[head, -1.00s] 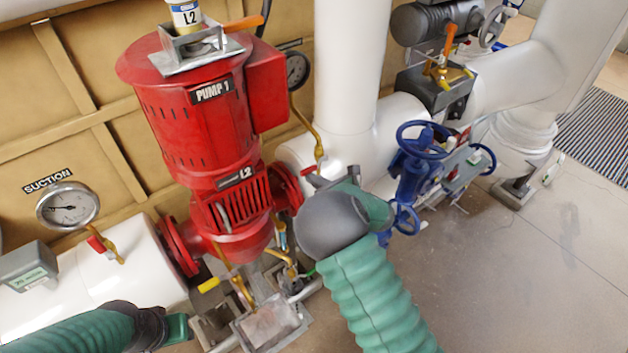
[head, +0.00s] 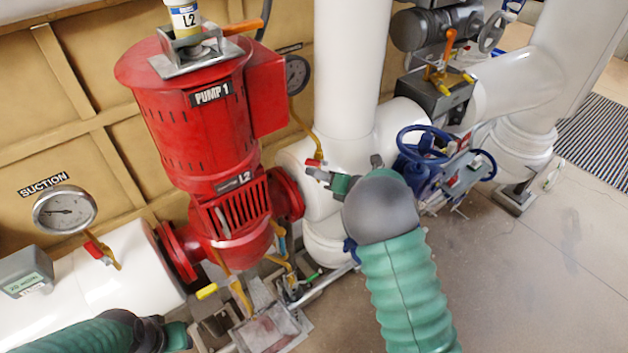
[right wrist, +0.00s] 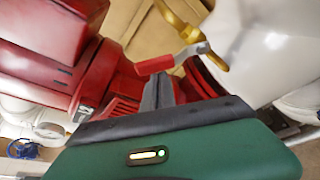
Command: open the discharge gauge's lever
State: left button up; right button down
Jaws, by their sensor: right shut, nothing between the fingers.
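The discharge gauge (head: 297,75) stands behind the red pump, partly hidden by its red box. A thin brass line (head: 303,120) runs down from it to a small red lever (head: 315,163) at the white pipe. In the right wrist view the red lever (right wrist: 155,66) sticks out left from the brass valve (right wrist: 198,48), crosswise to the brass line. My right gripper (head: 312,174) is shut and empty, just below the lever. Its fingers (right wrist: 157,90) point at the lever in the wrist view; contact cannot be told. My left gripper (head: 180,335) is low at the left, its fingers unclear.
Pump 1 (head: 205,110) stands close left of the right gripper. The suction gauge (head: 65,210) with its own red lever (head: 93,249) is at the left. Blue handwheels (head: 425,143) are right of my right wrist. The floor (head: 540,270) at the right is clear.

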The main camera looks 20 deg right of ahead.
jog(key=d+r+m+b, duration=0.1)
jog(key=m, duration=0.1)
jog(key=r+m+y+b, duration=0.1)
jog(key=shift+w+d+m+y, duration=0.3)
jog(key=shift+d+m, duration=0.1)
jog(key=d+r+m+b, duration=0.1)
jog(key=m, duration=0.1)
jog(key=w+d+m+t+y+b, duration=0.1)
jog(key=b, duration=0.1)
jog(key=shift+d+r+m, duration=0.35)
jog(key=shift+m, duration=0.05)
jog(key=shift+r+b, duration=0.2)
jog(key=shift+b, duration=0.1)
